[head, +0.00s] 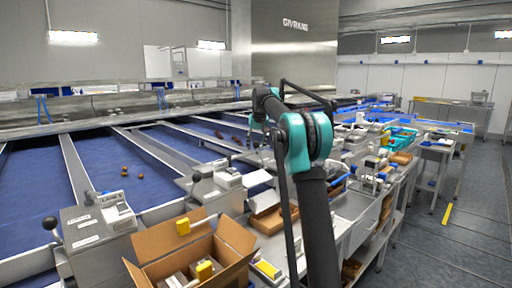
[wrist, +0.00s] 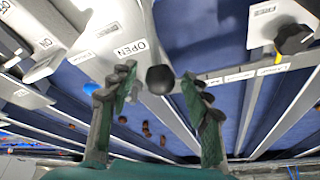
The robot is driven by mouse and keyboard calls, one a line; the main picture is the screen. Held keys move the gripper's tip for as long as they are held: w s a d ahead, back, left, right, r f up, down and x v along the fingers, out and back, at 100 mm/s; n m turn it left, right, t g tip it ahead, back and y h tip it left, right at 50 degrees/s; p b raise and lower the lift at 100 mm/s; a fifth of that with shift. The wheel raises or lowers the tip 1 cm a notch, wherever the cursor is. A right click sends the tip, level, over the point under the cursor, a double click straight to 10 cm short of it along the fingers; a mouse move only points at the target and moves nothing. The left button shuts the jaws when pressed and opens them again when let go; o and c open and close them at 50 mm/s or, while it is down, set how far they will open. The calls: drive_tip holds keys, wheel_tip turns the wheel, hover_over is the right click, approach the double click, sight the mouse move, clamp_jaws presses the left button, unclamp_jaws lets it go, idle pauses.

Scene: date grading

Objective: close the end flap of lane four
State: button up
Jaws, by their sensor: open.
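In the wrist view my gripper (wrist: 158,76) is open, its two dark-padded green fingers spread apart. A round black knob (wrist: 160,79) appears between the fingertips, with a gap on each side; I cannot tell how deep it lies between them. A grey housing (wrist: 112,30) labelled OPEN is just above and left of the knob. The lane number is not readable, and I cannot make out the end flap's position. In the head view my arm hides most of this spot.
Blue lanes (head: 35,185) with grey dividers run at the left, with a few dates (head: 138,174) on one. Other lever boxes (head: 95,222) with black knobs stand at lane ends. An open cardboard box (head: 150,243) is in front.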

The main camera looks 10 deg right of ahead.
drive_tip(key=shift+w+f, duration=0.15)
drive_tip(key=shift+f, duration=0.3)
clamp_jaws()
